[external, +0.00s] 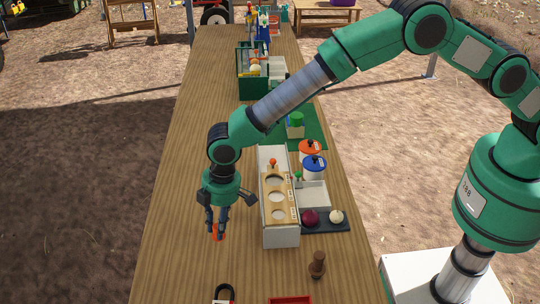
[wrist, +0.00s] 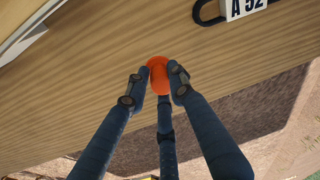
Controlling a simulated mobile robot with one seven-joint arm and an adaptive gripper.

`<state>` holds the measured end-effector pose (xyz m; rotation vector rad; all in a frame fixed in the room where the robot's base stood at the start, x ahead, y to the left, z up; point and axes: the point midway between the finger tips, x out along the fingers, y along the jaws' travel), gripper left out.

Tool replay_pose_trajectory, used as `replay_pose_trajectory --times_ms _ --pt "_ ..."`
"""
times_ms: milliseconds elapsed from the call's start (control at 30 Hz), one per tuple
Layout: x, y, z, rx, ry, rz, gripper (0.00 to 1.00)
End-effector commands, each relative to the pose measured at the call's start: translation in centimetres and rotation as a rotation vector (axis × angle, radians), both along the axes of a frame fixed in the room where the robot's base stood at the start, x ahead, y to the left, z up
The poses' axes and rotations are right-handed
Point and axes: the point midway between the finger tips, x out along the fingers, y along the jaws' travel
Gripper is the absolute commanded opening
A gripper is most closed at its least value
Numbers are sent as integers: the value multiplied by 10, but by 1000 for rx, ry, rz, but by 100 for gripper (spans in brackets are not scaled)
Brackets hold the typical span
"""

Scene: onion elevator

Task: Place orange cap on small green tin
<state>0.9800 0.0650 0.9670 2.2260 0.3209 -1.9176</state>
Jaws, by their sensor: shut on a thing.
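My gripper (external: 217,228) hangs over the left part of the wooden table, fingers down, shut on a small orange cap (external: 219,235). In the wrist view the orange cap (wrist: 158,72) sits between the fingertips of my gripper (wrist: 160,80), above bare wood. I cannot tell the cap's exact height above the table. A small green cylinder (external: 296,118) stands on a green mat farther back, partly behind my arm; it may be the small green tin, but I cannot be sure.
A long white box (external: 280,238) with a holed wooden top stands right of my gripper. Beside it are orange-lidded (external: 309,147) and blue-lidded (external: 315,163) canisters and a dark tray with a red onion (external: 310,217). A brown wooden piece (external: 317,265) stands in front. The table's left side is clear.

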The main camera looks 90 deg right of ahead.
Motion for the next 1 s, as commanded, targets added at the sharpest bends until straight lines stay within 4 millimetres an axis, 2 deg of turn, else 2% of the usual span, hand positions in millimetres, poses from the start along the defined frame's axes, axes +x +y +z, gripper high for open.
replay_pose_trajectory --times_ms 233,600,867,1000 --pt "1 0 39 0 -4 0 5" --pt "1 0 115 0 -3 0 5" --pt "-13 -59 113 2 0 -81 5" --pt "-25 -102 114 3 -3 -142 5"
